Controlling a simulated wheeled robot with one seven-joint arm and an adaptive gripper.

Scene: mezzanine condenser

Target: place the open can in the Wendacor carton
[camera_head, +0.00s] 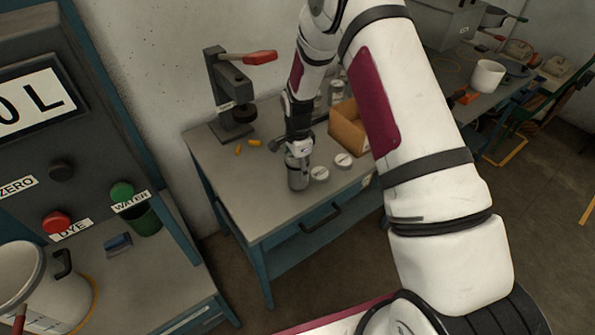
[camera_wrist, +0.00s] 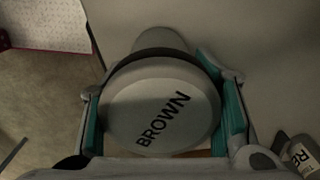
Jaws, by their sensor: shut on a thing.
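My gripper (camera_head: 299,150) is shut on a grey can (camera_head: 297,178) at the front of the grey bench. In the wrist view a round pale top marked BROWN (camera_wrist: 163,108) lies between the teal finger pads, with a dark rim and grey body beyond it. This top looks closed; I cannot tell whether it is a separate lid. The can looks upright, at or close to the bench top. An open brown carton (camera_head: 346,131) stands behind and to the right, partly hidden by my arm. No name on it is readable.
Two round white-topped items (camera_head: 320,173) (camera_head: 343,160) sit just right of the can. A press with a red handle (camera_head: 258,58) and orange pieces (camera_head: 254,143) are at the bench's back left. Pale containers (camera_head: 336,90) stand behind the carton. The bench's front left is clear.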

